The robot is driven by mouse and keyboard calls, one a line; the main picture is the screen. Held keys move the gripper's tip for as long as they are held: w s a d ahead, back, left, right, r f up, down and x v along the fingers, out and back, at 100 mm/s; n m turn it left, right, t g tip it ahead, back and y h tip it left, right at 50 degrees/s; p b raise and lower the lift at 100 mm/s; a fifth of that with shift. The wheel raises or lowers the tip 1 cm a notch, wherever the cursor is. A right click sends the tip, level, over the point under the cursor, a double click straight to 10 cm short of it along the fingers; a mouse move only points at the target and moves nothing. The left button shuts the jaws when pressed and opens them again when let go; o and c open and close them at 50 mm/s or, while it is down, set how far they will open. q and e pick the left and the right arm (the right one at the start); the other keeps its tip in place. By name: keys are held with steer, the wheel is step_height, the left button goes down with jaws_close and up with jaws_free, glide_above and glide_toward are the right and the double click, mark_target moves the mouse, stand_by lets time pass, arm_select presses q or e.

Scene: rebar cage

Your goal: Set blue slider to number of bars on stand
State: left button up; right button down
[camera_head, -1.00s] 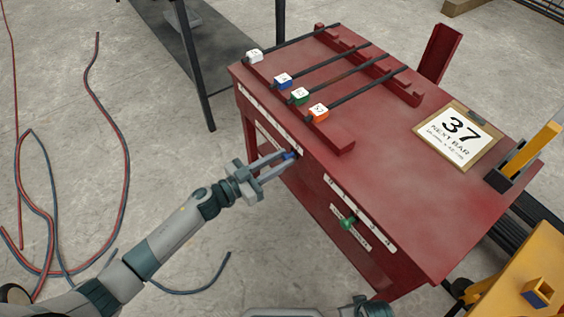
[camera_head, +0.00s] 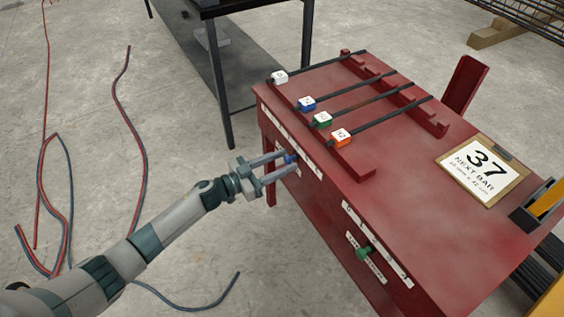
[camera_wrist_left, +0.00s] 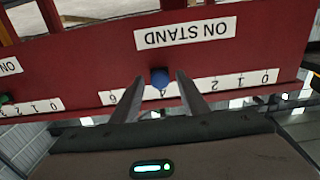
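The blue slider knob (camera_head: 290,158) is on the front of the red bench. In the left wrist view, the blue knob (camera_wrist_left: 160,78) stands at the 4 on the upside-down scale, under the "ON STAND" label (camera_wrist_left: 186,33). My left gripper (camera_head: 288,164) is open, with one finger on each side of the knob; in the wrist view gaps show on both sides. The stand (camera_head: 352,172) on the bench top carries several dark bars (camera_head: 352,101) with white, blue, green and orange tags. My right gripper is out of view.
A green slider knob (camera_head: 363,254) sits on another scale further right along the bench front. A "37 NEXT BAR" board (camera_head: 482,170) lies on the bench top. A dark table (camera_head: 225,8) stands behind left. Cables (camera_head: 128,130) lie on the floor.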

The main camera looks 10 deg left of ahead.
arm_select(q)
steer(key=shift+s+a, duration=0.4)
steer(key=shift+a, duration=0.2)
steer(key=v, duration=1.6)
steer(key=shift+b, duration=0.4)
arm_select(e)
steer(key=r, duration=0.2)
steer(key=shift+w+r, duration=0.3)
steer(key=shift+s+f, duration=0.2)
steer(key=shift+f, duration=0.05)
